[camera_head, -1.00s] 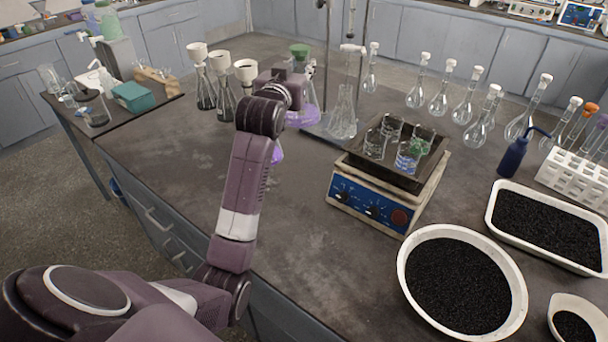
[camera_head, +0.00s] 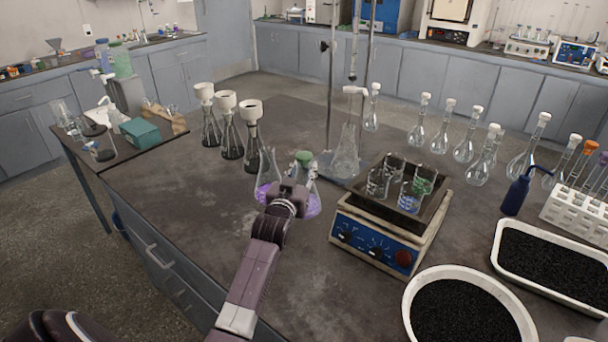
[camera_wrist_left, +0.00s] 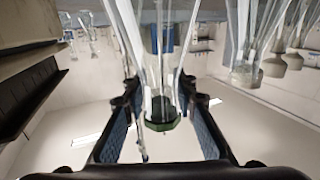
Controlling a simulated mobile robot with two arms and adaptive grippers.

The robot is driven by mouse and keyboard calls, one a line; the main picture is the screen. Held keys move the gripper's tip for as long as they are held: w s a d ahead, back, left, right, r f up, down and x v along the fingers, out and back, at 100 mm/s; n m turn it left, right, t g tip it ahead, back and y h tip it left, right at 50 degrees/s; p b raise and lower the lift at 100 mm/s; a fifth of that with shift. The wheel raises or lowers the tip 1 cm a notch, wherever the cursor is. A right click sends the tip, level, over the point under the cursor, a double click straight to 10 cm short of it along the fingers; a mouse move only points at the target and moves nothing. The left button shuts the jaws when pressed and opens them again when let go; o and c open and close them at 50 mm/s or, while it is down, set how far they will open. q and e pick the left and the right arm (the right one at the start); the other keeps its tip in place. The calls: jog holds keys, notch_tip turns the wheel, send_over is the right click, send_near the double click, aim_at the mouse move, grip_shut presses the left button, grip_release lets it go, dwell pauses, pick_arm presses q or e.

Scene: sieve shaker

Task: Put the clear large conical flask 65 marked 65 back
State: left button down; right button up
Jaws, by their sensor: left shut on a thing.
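My left gripper (camera_head: 292,186) is shut on a clear conical flask with a green stopper (camera_head: 303,158) and purple liquid in its base. The flask is upright; I cannot tell whether its base touches the bench. In the left wrist view, which looks upside down, the green stopper (camera_wrist_left: 162,115) shows between the fingers (camera_wrist_left: 160,125). A second conical flask with purple liquid (camera_head: 267,176) stands close beside it on the left. Another clear conical flask (camera_head: 346,158) stands under the burette stand. No number 65 is legible on any flask. My right gripper is not in view.
Three flasks with white funnels (camera_head: 228,122) stand at the back left. A hot plate (camera_head: 373,240) bearing beakers is close on the right. White-stoppered volumetric flasks (camera_head: 465,135) stand beyond it. The bench (camera_head: 190,205) is clear to the left and in front.

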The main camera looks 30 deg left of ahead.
pick_arm(q)
jog(key=shift+f, duration=0.85)
jog(key=c, duration=1.6)
grip_release()
jog(key=shift+f, duration=0.15)
jog(key=shift+r, duration=0.25)
jog(key=shift+s+d+f, duration=0.1)
jog(key=shift+s+f, duration=0.1)
jog(key=shift+s, duration=0.15)
jog(key=v, duration=1.1)
jog(key=shift+s+r+b, duration=0.1)
jog(key=shift+r+b, duration=0.05)
jog(key=shift+b, duration=0.25)
